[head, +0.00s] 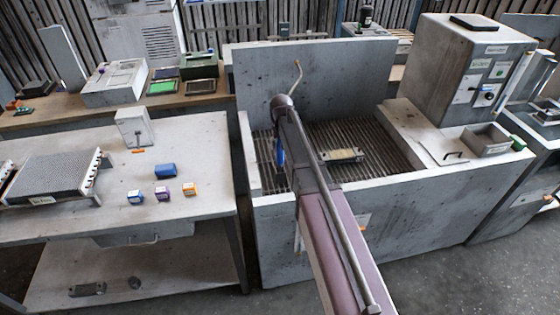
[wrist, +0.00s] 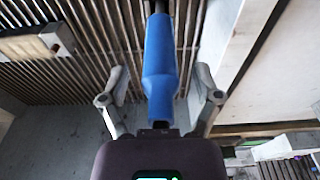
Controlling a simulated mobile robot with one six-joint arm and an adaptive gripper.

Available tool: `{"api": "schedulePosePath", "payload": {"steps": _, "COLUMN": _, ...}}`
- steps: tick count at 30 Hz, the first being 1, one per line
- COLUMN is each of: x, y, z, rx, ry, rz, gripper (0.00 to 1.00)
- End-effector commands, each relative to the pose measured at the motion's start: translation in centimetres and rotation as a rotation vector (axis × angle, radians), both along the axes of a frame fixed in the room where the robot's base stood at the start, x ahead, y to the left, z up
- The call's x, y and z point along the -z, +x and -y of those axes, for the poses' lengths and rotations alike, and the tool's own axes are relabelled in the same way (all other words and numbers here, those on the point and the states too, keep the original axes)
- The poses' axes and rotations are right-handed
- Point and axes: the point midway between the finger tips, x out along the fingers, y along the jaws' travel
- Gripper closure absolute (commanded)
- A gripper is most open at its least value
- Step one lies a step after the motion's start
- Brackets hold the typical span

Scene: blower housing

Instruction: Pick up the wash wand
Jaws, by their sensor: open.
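The wash wand (wrist: 160,70) has a blue grip and a dark stem, and shows in the middle of the wrist view, running toward the top edge. In the head view a blue part of it (head: 280,152) shows just left of my arm, over the wash basin. My gripper (wrist: 160,92) is open, with one finger on each side of the blue grip. A gap shows between the grip and each finger. In the head view my arm hides the fingers and most of the wand.
The wash basin (head: 262,186) has a slatted floor and a high back panel (head: 315,85). A small labelled block (head: 342,155) lies on the slats and also shows in the wrist view (wrist: 36,44). A grey control box (head: 460,65) stands at right. A workbench (head: 205,150) stands at left.

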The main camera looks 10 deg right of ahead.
Motion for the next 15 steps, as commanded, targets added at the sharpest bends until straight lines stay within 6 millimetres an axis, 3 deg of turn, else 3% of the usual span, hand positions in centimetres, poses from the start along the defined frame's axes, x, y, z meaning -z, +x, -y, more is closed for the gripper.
{"api": "schedulePosePath", "payload": {"steps": 3, "x": 0.79, "y": 0.09, "z": -0.01, "rx": 0.000, "ry": 0.000, "rz": 0.000, "gripper": 0.19}}
{"api": "schedulePosePath", "payload": {"steps": 15, "x": 0.84, "y": 0.10, "z": -0.02, "rx": 0.000, "ry": 0.000, "rz": 0.000, "gripper": 0.19}}
